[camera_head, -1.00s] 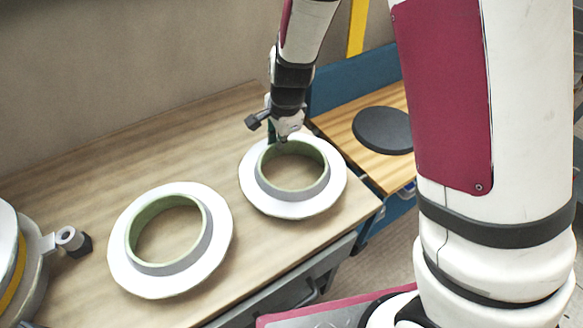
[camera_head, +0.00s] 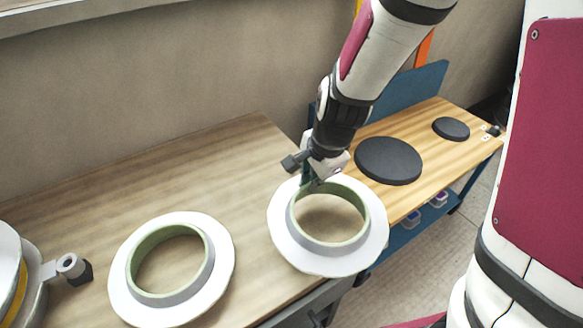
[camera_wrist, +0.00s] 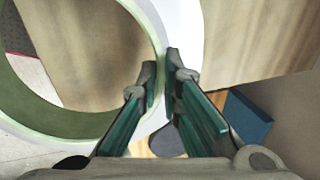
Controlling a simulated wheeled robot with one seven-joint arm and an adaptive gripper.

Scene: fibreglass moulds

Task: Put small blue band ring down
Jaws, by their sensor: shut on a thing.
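The held ring has a wide white flange, a grey-blue band and a pale green inner wall (camera_head: 330,268). My gripper (camera_head: 312,182) is shut on its raised collar at the far side, and the ring looks held up over the table's right edge. The wrist view shows the two green fingers (camera_wrist: 166,78) pinching the collar, with the ring's green inner wall (camera_wrist: 60,118) to the left. A similar ring (camera_head: 125,300) lies on the table at left, apart from it. The underside of the held ring is hidden.
The wooden table (camera_head: 210,180) is bare behind the rings. A lower slatted bench (camera_head: 428,125) at right bears a large black disc (camera_head: 388,160) and a small black disc (camera_head: 451,129). A blue panel (camera_head: 405,98) stands behind it. A white round mould (camera_head: 12,270) with a clamp is at far left.

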